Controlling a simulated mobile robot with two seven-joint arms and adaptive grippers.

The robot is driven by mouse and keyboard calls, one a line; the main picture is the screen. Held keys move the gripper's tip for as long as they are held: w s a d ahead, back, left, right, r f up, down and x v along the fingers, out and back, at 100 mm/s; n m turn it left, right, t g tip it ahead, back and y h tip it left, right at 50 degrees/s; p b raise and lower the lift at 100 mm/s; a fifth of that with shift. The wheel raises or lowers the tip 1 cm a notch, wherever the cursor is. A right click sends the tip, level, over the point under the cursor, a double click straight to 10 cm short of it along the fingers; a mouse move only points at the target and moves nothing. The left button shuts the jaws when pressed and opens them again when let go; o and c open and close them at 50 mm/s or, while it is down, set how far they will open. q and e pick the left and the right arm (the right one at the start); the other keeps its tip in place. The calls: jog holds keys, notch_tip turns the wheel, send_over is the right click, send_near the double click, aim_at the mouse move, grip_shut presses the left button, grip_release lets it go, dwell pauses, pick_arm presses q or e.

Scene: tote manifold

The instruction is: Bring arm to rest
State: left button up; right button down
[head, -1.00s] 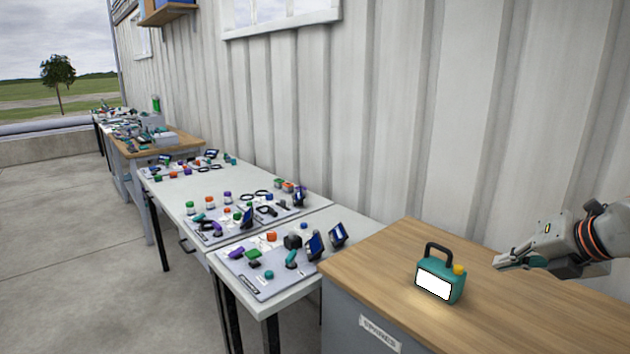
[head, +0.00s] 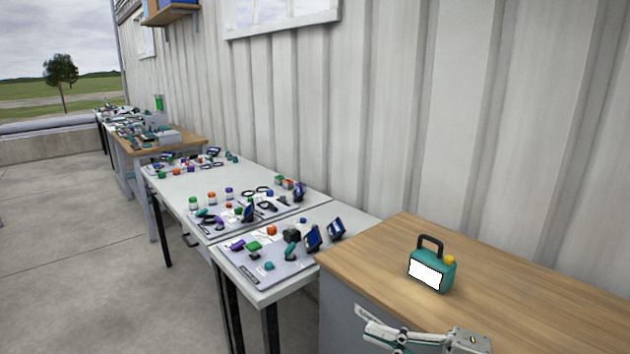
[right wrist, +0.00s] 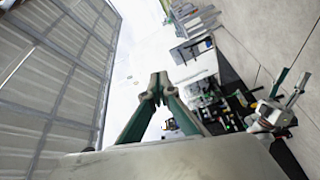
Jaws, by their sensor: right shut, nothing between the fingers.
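My right gripper (head: 366,326) shows at the bottom of the head view, in front of the wooden cabinet's front edge. Its fingers point left. It is shut and empty. In the right wrist view its two green-sided fingers (right wrist: 158,88) meet at the tips, with nothing between them. My left gripper is not in the head view.
A teal lamp (head: 432,270) with a black handle stands on the wooden cabinet top (head: 520,290), apart from my gripper. White tables (head: 175,185) with boards, small parts and screens run back along the corrugated wall (head: 420,120). Concrete floor on the left is free.

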jog(key=s+d+f+m+t+h, duration=0.1)
jog(key=d+f+m+t+h, duration=0.35)
jog(key=f+m, duration=0.5)
jog(key=s+d+f+m+t+h, duration=0.25)
jog(key=f+m+h, duration=0.35)
jog(key=f+m, duration=0.35)
jog(key=s+d+f+m+g+h, duration=0.2)
jog(key=s+f+m+g+h, duration=0.1)
jog(key=s+f, duration=1)
notch_tip(320, 180, down, 4)
jog(key=shift+f+m+g+h, duration=0.1)
jog(key=shift+m+g+h, duration=0.25)
jog(key=shift+m+g, duration=0.4)
